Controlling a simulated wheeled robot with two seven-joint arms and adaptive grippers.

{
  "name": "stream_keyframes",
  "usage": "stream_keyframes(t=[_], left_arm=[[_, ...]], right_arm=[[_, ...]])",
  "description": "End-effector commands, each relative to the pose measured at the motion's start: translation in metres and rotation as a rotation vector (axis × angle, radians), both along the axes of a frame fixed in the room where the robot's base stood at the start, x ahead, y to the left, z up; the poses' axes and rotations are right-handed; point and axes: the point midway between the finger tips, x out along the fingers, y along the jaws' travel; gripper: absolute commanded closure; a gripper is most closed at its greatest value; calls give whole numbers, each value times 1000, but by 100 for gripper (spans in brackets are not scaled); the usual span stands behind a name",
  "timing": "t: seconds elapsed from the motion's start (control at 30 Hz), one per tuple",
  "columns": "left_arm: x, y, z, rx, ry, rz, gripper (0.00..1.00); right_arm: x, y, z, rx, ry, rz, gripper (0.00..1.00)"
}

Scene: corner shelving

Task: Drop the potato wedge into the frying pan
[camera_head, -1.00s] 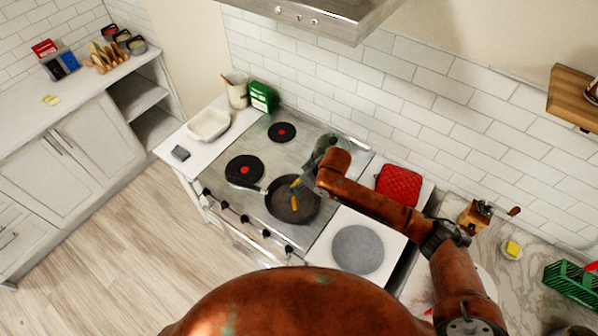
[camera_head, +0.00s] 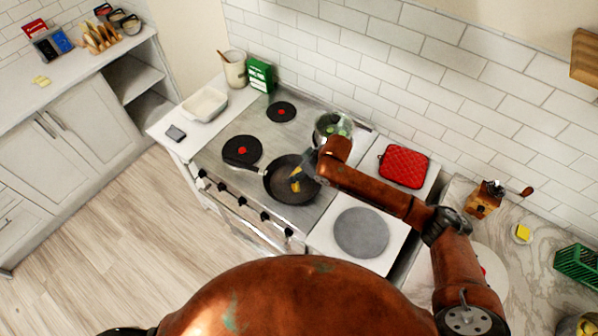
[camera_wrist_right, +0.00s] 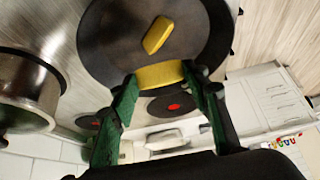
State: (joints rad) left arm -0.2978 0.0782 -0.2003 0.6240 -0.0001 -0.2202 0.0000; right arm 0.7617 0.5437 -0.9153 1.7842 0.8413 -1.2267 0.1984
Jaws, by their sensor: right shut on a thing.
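The black frying pan (camera_head: 277,192) sits on the stovetop, its handle pointing left; it also fills the top of the right wrist view (camera_wrist_right: 105,40). One yellow potato wedge (camera_wrist_right: 157,35) lies in the pan. My right gripper (camera_wrist_right: 161,74) is shut on another yellow wedge (camera_wrist_right: 160,76), held between its green fingertips. In the head view my right gripper (camera_head: 299,172) is over the pan, partly hidden by its own arm. I cannot tell the exact height of the held wedge above the pan. My left gripper is not in view.
A metal pot (camera_head: 333,126) with green contents stands behind the pan, close to my right arm. Free burners (camera_head: 242,151) lie left and behind. A red pot holder (camera_head: 404,166) and a grey round plate (camera_head: 361,232) lie to the right. A white dish (camera_head: 205,104) stands at left.

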Motion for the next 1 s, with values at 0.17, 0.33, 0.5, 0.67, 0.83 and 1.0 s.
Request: stream_keyframes(t=[0.17,0.33,0.5,0.67,0.83,1.0], left_arm=[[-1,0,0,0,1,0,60],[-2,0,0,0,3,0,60],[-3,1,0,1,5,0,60],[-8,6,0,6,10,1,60],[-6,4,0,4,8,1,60],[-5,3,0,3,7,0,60]], right_arm=[[0,0,1,0,0,0,50],[0,0,0,0,0,0,38],[0,0,0,0,0,0,37],[0,-1,2,0,0,0,37],[-6,-10,19,0,-2,0,37],[-16,-24,51,0,-3,0,37]])
